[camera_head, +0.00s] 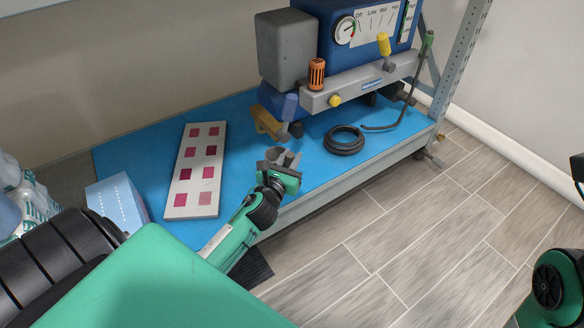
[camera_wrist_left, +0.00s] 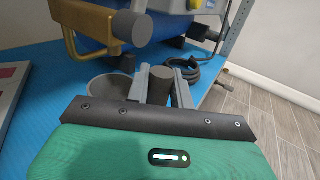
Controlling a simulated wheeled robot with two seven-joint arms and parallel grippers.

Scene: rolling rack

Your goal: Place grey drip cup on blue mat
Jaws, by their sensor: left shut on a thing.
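The grey drip cup (camera_head: 274,154) is at my left gripper (camera_head: 288,158), over the front part of the blue mat (camera_head: 245,112). In the left wrist view the cup's round bowl (camera_wrist_left: 108,84) lies left of the fingers, and a grey upright part (camera_wrist_left: 180,92) is between them. My left gripper (camera_wrist_left: 168,84) is shut on the cup. The blue mat (camera_wrist_left: 62,62) spreads behind it. The cup looks upright; I cannot tell whether its base touches the mat. My right gripper is not in view; only part of my right arm shows at the lower right.
A blue and grey machine (camera_head: 365,30) stands at the back, with a yellow bracket (camera_head: 266,122) behind the cup. A black hose coil (camera_head: 344,140) lies right of it. A white board with coloured squares (camera_head: 196,170) and a light-blue box (camera_head: 118,202) are left.

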